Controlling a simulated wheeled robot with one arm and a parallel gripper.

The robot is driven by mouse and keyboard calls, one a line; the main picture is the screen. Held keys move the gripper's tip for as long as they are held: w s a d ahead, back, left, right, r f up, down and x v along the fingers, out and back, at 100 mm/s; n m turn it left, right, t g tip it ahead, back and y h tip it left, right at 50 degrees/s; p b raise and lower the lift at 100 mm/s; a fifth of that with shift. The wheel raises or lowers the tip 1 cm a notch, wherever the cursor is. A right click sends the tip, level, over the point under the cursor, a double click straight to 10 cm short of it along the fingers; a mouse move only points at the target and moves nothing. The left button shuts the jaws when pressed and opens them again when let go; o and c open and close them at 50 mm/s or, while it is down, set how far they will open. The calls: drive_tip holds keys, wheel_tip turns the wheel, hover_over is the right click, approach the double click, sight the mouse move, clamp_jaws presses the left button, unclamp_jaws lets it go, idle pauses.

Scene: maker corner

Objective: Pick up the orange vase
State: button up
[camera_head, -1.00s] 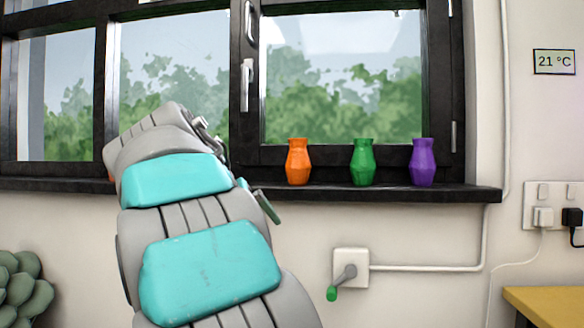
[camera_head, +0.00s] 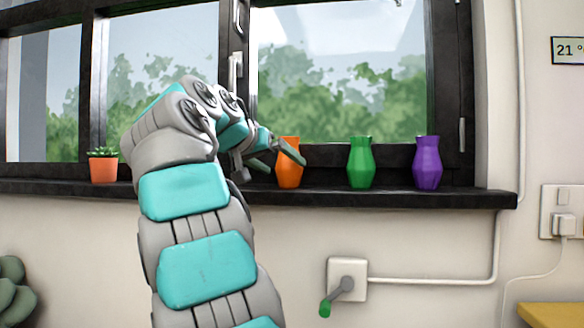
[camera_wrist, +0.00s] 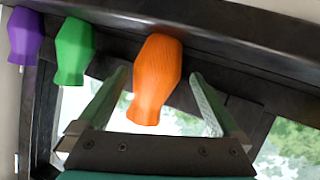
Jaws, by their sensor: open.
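The orange vase (camera_head: 289,176) stands upright on the dark window sill, partly hidden behind my gripper in the head view. My gripper (camera_head: 275,158) is open just left of and in front of it. In the wrist view the orange vase (camera_wrist: 157,75) appears upside down, between the two open fingers of my gripper (camera_wrist: 162,95). I cannot tell whether either finger touches it.
A green vase (camera_head: 361,163) and a purple vase (camera_head: 427,163) stand to the right on the sill (camera_head: 420,196). A potted plant (camera_head: 103,166) stands at the left. The window frame (camera_head: 330,156) is close behind the vases. A crank box (camera_head: 347,280) is on the wall below.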

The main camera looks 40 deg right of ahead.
sight(293, 170)
drive_tip(key=x, duration=0.6)
drive_tip(key=shift+s+d, duration=0.15)
drive_tip(key=shift+s, duration=0.05)
drive_tip(key=shift+r, duration=0.1)
drive_tip(key=c, duration=1.3)
drive_tip(key=shift+r, duration=0.2)
